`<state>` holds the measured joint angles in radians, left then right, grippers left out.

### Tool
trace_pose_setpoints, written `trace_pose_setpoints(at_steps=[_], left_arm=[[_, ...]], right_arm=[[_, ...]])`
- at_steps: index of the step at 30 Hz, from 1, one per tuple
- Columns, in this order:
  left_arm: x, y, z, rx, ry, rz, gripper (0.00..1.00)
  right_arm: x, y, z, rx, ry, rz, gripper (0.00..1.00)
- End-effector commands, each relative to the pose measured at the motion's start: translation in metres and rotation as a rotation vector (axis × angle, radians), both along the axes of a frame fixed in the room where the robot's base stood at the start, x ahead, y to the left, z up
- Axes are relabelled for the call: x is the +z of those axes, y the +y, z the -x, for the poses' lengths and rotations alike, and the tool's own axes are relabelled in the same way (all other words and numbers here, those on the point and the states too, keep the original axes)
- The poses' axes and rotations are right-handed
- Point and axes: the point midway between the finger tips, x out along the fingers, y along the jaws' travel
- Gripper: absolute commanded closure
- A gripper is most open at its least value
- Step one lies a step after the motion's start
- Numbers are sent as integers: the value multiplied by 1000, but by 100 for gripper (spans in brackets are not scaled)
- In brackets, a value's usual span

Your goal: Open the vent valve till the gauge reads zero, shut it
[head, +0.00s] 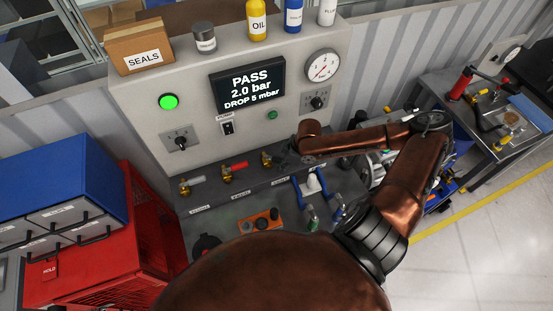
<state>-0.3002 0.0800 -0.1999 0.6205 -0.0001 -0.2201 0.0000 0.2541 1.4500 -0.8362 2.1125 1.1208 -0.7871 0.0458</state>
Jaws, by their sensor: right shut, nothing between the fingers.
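The panel's round gauge (322,65) sits at the upper right of the grey test bench; its red needle is off the dial's centre, but its exact reading is too small to tell. The screen (248,88) shows PASS, 2.0 bar, DROP 5 mbar. Three brass valves stand in a row on the ledge: one with a pale handle (188,184), one with a red handle (232,169), and a third (267,159). Their labels are too small to read. My right gripper (284,161) is shut and empty, close beside the third valve, whose handle it hides. My left gripper is out of view.
Blue clamps (312,190) and an orange block (261,222) occupy the bench top below the valves. A red crate (85,275) and blue drawer cabinet (60,190) stand at left. Bottles and a SEALS box (138,46) stand on the panel top.

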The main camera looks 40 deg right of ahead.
Motion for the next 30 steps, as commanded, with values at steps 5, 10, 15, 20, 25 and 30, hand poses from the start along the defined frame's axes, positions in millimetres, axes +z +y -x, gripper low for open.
trace_pose_setpoints(at_steps=[5,10,15,20,25,30], left_arm=[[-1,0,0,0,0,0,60],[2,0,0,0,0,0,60],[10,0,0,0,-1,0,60],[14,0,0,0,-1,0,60],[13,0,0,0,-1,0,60],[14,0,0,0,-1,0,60]], right_arm=[[-1,0,0,0,1,-1,100],[0,-2,0,-1,1,-1,100],[1,-10,-2,-2,0,-1,100],[0,-16,-4,-1,1,-1,100],[-1,-16,-4,0,1,-1,100],[-1,-17,-4,-1,1,-1,100]])
